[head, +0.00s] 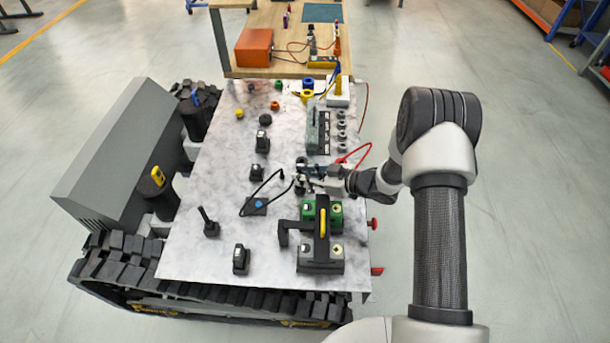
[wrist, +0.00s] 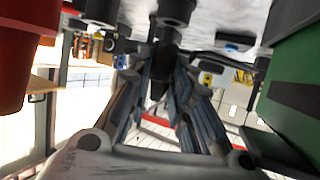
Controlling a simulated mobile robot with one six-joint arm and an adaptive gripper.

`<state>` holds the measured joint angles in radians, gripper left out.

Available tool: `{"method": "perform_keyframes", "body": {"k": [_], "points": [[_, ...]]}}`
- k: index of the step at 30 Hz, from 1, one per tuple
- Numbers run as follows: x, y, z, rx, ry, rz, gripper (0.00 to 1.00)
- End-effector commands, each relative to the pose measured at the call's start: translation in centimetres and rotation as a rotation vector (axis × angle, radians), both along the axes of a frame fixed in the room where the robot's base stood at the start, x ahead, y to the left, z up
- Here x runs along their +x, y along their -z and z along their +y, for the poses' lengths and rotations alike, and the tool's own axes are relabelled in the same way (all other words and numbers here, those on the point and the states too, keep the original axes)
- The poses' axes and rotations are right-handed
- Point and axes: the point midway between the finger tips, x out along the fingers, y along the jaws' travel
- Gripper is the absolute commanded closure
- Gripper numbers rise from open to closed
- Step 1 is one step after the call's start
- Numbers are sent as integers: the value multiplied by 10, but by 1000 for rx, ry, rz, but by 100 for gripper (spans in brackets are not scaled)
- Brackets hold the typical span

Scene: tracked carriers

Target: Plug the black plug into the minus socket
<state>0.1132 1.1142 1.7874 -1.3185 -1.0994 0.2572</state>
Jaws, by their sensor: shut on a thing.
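My gripper (head: 306,174) is over the right part of the marbled deck and is shut. In the wrist view its fingers (wrist: 163,72) close around a dark, narrow piece that looks like the black plug (wrist: 158,88). In the head view a black cable (head: 268,184) curves from a small black base with a blue dot (head: 257,204) up toward the gripper. The fingers hide most of the plug. The minus socket cannot be made out by its mark. A dark round fitting (wrist: 174,10) lies just beyond the fingertips in the wrist view.
A green and grey box with a yellow-topped black handle (head: 322,235) stands close in front of the gripper. A grey block (head: 318,130) and several round grey fittings (head: 341,134) stand behind. A red cable (head: 356,154) runs beside the gripper.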

Motion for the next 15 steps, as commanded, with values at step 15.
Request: {"method": "perform_keyframes", "body": {"k": [15], "points": [[-16,0,-1,-32,-7,44,100]]}}
